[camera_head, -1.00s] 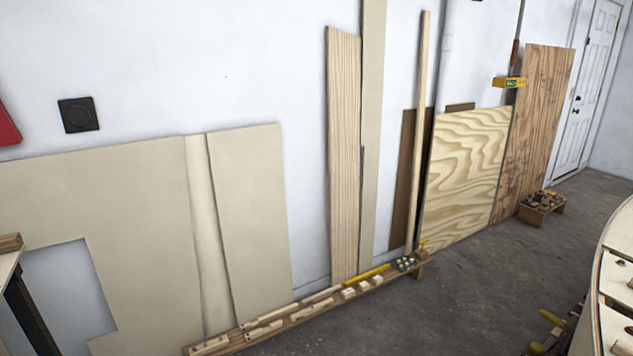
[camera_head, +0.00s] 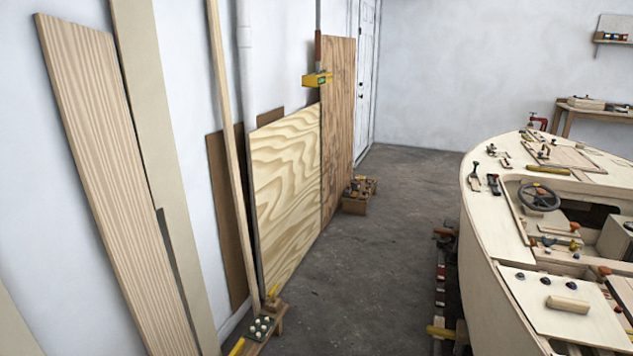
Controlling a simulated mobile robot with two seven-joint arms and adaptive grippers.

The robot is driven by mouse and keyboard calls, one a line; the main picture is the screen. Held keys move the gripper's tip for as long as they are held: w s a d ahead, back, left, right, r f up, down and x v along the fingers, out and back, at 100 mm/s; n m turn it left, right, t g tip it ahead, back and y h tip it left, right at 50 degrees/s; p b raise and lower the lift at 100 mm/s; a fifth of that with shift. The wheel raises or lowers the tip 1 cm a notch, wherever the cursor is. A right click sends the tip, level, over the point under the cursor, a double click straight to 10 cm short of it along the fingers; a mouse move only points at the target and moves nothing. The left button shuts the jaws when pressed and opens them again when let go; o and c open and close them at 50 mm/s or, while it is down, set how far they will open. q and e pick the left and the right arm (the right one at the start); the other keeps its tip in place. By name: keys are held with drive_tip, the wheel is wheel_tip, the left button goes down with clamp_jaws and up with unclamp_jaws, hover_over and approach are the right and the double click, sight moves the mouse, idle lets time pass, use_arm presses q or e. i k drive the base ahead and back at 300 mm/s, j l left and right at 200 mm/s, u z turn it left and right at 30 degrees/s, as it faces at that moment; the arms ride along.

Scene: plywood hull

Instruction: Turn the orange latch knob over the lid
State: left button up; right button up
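The pale plywood boat hull (camera_head: 487,262) stands at the right of the head view. A light hatch lid (camera_head: 540,309) with a wooden block handle (camera_head: 568,303) lies on its near deck, with several dark knobs along its far edge. A small orange-red knob (camera_head: 604,270) sits at the lid's far right corner; I cannot tell which way it is turned. Another orange knob (camera_head: 574,226) shows farther back near the cockpit. Which of them is the latch is not clear at this size. Neither of my grippers is in view.
Bare grey floor (camera_head: 400,200) runs between the hull and the sheets leaning on the left wall. A low wooden box of tools (camera_head: 358,197) stands by the plywood. A steering wheel (camera_head: 539,195), clamps and hand tools lie on the deck. A bench (camera_head: 590,108) stands at the back right.

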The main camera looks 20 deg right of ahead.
sight(600, 272)
drive_tip(key=i+l+z, duration=0.1)
drive_tip(key=i+z, duration=0.3)
drive_tip(key=i, duration=0.55)
drive_tip(key=i+j+z, duration=0.15)
drive_tip(key=i+z, duration=0.25)
drive_tip(key=i, duration=0.5)
drive_tip(key=i+z, duration=0.35)
drive_tip(key=i+j+z, duration=0.2)
drive_tip(key=i+z, duration=0.15)
drive_tip(key=i+j+z, duration=0.3)
drive_tip(key=l, duration=0.1)
